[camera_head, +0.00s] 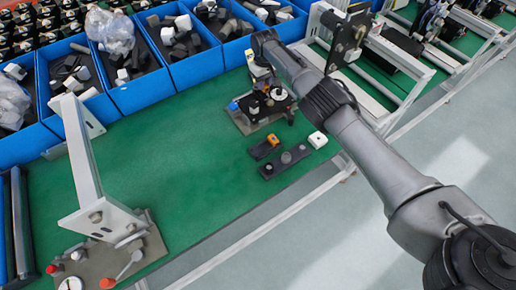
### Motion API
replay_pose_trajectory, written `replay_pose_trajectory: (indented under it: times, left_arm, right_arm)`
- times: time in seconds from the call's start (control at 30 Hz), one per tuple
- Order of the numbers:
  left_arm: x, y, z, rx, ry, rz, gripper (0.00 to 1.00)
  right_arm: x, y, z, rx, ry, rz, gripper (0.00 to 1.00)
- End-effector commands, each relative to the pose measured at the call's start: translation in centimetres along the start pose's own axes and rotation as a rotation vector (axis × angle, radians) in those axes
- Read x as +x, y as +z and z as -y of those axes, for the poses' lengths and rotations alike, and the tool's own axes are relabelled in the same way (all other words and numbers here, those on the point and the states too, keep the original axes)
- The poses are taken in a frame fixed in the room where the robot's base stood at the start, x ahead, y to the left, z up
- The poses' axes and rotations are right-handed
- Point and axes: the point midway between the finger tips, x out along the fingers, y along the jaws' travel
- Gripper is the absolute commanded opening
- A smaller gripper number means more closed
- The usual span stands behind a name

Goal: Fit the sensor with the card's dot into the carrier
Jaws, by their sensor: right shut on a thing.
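My right gripper (260,84) points down over the dark fixture (274,107) on the green bench, which looks like the carrier. It is shut on a small part, too small and too covered to make out, low over the fixture or touching it. In front lie a short black block with an orange top piece (272,140) and a longer black block with a grey round knob (286,158). I cannot tell which of these is the card or a sensor. My left gripper is not in view.
Blue bins (135,92) with black and white parts line the back. A white post on a grey base (95,262) with coloured knobs stands at left front. A white-framed rack (370,75) is at right. The green bench (190,170) is clear in the middle.

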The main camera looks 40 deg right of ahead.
Motion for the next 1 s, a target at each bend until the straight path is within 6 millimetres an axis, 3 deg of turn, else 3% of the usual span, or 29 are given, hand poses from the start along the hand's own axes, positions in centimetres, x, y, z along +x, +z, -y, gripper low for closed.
replay_pose_trajectory:
  times: [0.57,1.0]
  left_arm:
    - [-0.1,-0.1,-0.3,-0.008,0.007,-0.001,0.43]
    - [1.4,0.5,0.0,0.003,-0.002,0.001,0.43]
  right_arm:
    - [0.1,0.0,0.1,0.0,0.0,0.0,0.0]
    - [1.8,0.0,0.1,0.0,0.0,0.0,0.0]
